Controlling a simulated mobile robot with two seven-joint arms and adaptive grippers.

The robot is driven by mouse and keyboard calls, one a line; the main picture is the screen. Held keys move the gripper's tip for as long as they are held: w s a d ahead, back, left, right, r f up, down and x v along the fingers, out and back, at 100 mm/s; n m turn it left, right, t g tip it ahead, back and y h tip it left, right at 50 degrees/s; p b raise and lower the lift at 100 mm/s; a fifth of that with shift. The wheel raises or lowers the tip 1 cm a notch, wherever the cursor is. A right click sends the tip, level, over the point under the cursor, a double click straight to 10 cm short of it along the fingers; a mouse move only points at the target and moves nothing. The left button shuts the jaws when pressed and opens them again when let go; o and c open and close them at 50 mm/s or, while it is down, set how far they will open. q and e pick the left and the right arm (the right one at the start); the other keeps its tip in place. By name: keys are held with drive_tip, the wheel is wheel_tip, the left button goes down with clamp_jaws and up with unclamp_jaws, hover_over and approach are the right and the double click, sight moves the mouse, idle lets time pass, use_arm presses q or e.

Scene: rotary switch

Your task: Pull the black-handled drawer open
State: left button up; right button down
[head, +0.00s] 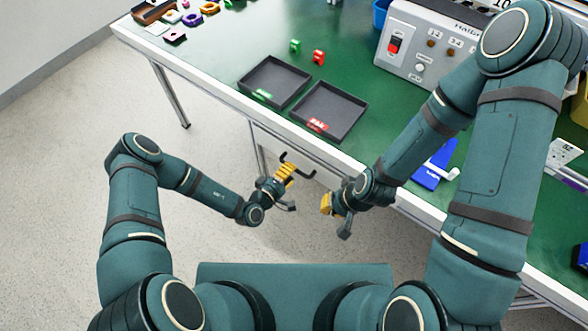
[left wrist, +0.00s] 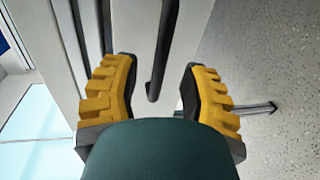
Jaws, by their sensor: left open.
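The black handle (head: 298,163) sticks out from the drawer front below the table's front edge. In the left wrist view the black handle (left wrist: 164,50) is a dark bar running down between my two yellow fingers, with a gap to each. The pale drawer front (left wrist: 135,45) lies behind it. My left gripper (head: 287,174) is open at the handle, and its spread fingers show in the left wrist view (left wrist: 158,68). My right gripper (head: 328,206) hangs in front of the table, to the right of the handle and apart from it; its opening is unclear.
Two black trays (head: 312,88) with green and red labels stand on the green table (head: 225,50) above the drawer. A grey control box (head: 425,45) with a red switch stands at the back right. Floor (head: 60,180) is clear on the left.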

use_arm(q)
drive_tip(key=shift+x, duration=1.5)
use_arm(e)
drive_tip(key=shift+w+f, duration=0.1)
drive_tip(key=shift+f, duration=0.3)
use_arm(q)
clamp_jaws()
drive_tip(key=shift+s+a, duration=0.1)
drive_tip(key=shift+a, duration=0.05)
use_arm(e)
drive_tip(key=shift+r, duration=0.1)
